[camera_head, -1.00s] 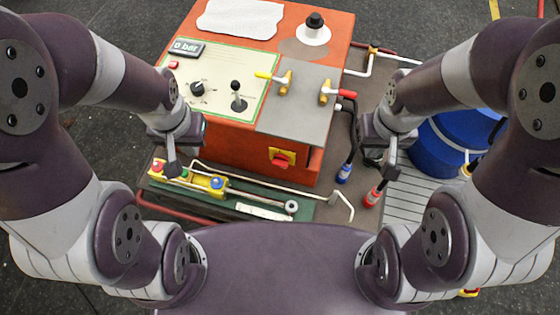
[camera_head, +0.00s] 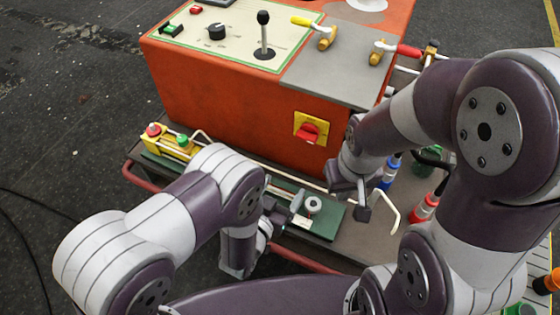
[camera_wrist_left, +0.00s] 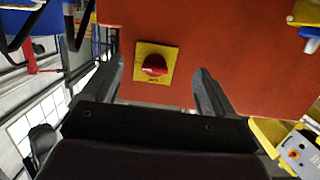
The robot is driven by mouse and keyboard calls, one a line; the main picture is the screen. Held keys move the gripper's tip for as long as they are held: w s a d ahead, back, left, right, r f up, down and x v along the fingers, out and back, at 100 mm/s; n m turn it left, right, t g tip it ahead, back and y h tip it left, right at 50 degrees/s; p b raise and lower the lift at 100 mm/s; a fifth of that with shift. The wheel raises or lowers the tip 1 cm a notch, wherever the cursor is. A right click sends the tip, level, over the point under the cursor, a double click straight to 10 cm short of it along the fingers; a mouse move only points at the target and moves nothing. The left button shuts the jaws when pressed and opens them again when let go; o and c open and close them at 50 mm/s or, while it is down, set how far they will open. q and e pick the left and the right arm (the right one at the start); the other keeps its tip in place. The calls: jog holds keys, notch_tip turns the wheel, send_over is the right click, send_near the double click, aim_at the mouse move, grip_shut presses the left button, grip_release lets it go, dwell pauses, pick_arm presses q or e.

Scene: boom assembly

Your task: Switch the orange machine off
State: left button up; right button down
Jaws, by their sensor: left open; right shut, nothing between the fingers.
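The orange machine (camera_head: 220,95) fills the upper middle of the head view. Its red rotary knob (camera_head: 308,132) sits on a yellow plate (camera_head: 299,119) on the front face. My left gripper (camera_head: 287,222) is open and empty, below the knob in the head view. In the left wrist view, the red knob (camera_wrist_left: 155,65) appears between the two open fingers, ahead of them and apart from them. My right gripper (camera_head: 361,212) is shut and empty, to the right of and below the knob. Part of the machine's right side is hidden behind my right arm.
A control box with red and green buttons (camera_head: 170,141) and a green tray (camera_head: 322,226) lie before the machine. A joystick (camera_head: 264,35) and yellow- and red-handled valves are on top. Blue and red hose couplings (camera_head: 425,207) stand at right. Open floor lies left.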

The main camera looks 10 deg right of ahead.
pick_arm(q)
jog(key=t+h, duration=0.1)
jog(key=t, duration=0.1)
send_near(305, 139)
jog(key=b+x, duration=0.3)
jog(key=x, duration=0.6)
jog(key=shift+w+d+f, duration=0.1)
jog(key=shift+w, duration=0.1)
jog(key=c, duration=1.1)
